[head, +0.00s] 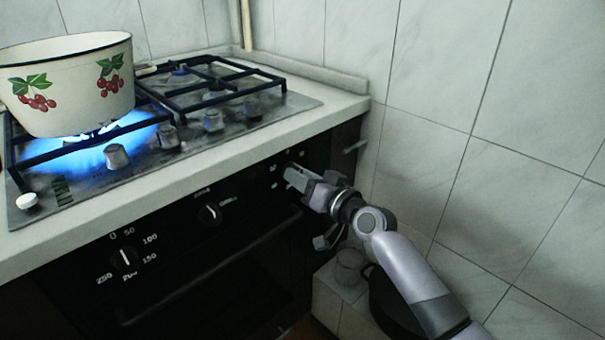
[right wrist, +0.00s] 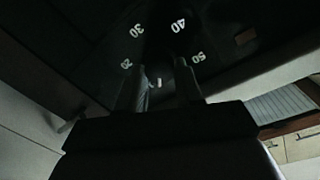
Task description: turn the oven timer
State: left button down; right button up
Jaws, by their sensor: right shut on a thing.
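The oven timer (right wrist: 159,83) is a dark knob with a white mark, ringed by the numbers 20, 30, 40 and 50 in the right wrist view. My right gripper (head: 291,176) reaches the right end of the black oven panel and is shut on the timer knob. Its two fingers (right wrist: 160,85) stand on either side of the knob. In the head view the gripper hides the knob, and only a few white marks show around it. My left gripper is not in view.
Two other knobs, a temperature knob (head: 124,260) and a middle knob (head: 210,213), are on the oven panel (head: 165,238). A white enamel pot (head: 75,85) with cherries stands over a lit blue flame. A tiled wall (head: 450,90) is close on the right. A dark pot (head: 388,305) is below my right arm.

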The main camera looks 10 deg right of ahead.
pick_arm(q)
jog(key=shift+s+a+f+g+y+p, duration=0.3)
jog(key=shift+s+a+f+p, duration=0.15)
jog(key=shift+p, duration=0.2)
pick_arm(e)
jog(key=shift+m, duration=2.5)
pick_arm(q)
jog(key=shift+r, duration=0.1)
pick_arm(e)
jog(key=shift+f, duration=0.1)
jog(key=o, duration=1)
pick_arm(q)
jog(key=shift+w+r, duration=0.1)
pick_arm(e)
jog(key=shift+o, duration=0.2)
jog(key=shift+d, duration=0.1)
